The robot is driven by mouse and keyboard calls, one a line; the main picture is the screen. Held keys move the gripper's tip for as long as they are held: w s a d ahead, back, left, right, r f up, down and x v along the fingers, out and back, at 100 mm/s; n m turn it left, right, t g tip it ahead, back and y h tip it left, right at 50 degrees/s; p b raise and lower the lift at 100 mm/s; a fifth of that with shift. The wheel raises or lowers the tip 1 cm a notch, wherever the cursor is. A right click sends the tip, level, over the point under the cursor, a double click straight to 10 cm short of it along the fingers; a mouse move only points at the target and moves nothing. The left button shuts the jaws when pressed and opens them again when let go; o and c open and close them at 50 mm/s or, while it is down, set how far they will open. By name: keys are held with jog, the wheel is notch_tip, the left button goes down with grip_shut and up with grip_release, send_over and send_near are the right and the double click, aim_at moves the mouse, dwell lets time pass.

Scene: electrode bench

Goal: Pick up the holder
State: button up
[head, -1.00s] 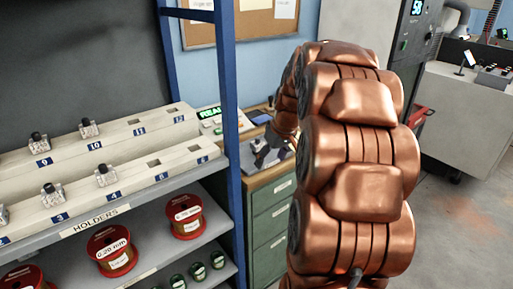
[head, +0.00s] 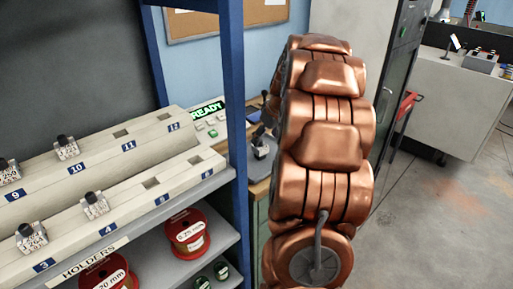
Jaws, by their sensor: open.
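Small holders with clear blocks and black knobs sit in the slots of two pale, stepped racks on the shelf at the left. On the back rack, one holder (head: 67,148) stands above label 10 and another (head: 8,172) above label 9. On the front rack, one holder (head: 95,205) stands at label 4 and another (head: 31,237) at label 3. Slots further right, including those at 11 and 12, show empty. My copper arm rises at centre right, well apart from the racks. My gripper does not show clearly; the arm links likely hide it.
The blue shelf post (head: 232,110) stands between the racks and my arm. Red wire spools (head: 187,233) sit on the lower shelf. Behind the post are a READY display (head: 207,111) and a dark grey device (head: 262,150) on a bench. Floor (head: 440,220) at right is clear.

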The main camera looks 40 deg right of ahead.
aim_at(262, 143)
jog(key=shift+a+p+x, duration=0.2)
jog(key=shift+p+x, duration=0.35)
jog(key=shift+x, duration=1)
jog(key=shift+a+p+x, duration=0.15)
jog(key=shift+p+x, duration=0.35)
jog(key=shift+x, duration=1)
grip_shut()
